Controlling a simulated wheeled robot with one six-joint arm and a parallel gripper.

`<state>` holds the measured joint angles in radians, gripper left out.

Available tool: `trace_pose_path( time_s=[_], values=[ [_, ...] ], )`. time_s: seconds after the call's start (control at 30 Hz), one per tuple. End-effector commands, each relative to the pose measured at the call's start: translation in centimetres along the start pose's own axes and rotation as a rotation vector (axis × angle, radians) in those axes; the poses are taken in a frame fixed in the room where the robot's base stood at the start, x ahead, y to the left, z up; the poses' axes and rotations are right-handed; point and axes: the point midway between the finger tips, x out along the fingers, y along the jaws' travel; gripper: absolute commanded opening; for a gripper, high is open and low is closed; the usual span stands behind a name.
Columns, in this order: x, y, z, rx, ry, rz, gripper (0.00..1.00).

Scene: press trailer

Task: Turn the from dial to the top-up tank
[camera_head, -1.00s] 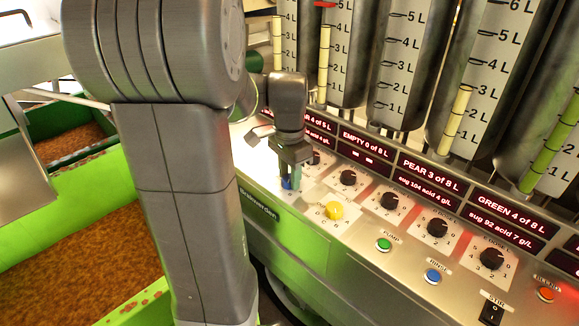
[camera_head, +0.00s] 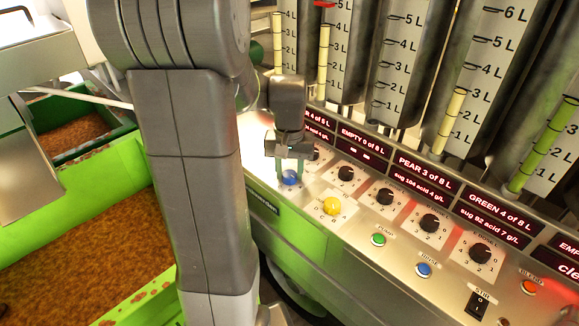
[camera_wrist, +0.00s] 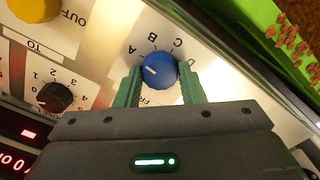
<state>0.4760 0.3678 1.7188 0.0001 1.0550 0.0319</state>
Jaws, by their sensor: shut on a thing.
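The blue from dial (camera_head: 290,178) sits at the left end of the sloping metal panel. In the wrist view the blue dial (camera_wrist: 160,70) has its white mark on its left side, and the letters A, B, C and D arc around it. The label below is partly hidden by a finger. My gripper (camera_head: 292,170) is over the dial; in the wrist view its green fingers (camera_wrist: 165,86) stand on either side of it, shut on it. I cannot tell which tank is the top-up tank.
A yellow dial (camera_head: 331,206) stands close to the right of the blue one. Several black knobs (camera_head: 384,196), a green button (camera_head: 378,240) and a blue button (camera_head: 424,270) line the panel. Red displays (camera_head: 425,171) and upright tanks (camera_head: 404,60) stand behind. Green bins (camera_head: 100,215) are at the left.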

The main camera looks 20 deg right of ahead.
Motion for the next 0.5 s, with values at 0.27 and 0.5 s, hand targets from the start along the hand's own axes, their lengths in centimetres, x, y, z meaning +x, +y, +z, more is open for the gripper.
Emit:
trace_pose_path(
  time_s=[0.27,0.5],
  values=[
    [-0.03,0.0,0.01,-0.104,-0.001,0.0,0.13],
    [0.01,0.0,0.0,-0.131,0.0,0.0,0.13]
  ],
)
